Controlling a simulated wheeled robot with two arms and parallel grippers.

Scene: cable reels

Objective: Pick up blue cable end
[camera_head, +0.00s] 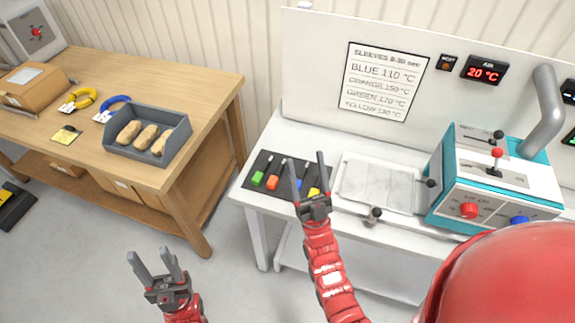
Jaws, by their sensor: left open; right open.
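A blue cable coil (113,105) with a white tag lies on the wooden table (190,80) at the left, beside a grey bin; its loose end is too small to make out. My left gripper (153,254) is open and empty, low over the floor in front of the wooden table, well apart from the coil. My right gripper (307,162) is open in front of the black mat (263,160) on the white bench. It partly hides the mat and the coloured pieces on it.
A yellow coil (78,98), a yellow card (66,134), a cardboard box (32,86) and a grey bin (165,158) of tan lumps share the wooden table. A teal machine (490,185) and metal plate (382,182) stand on the white bench (252,200). A floor gap separates them.

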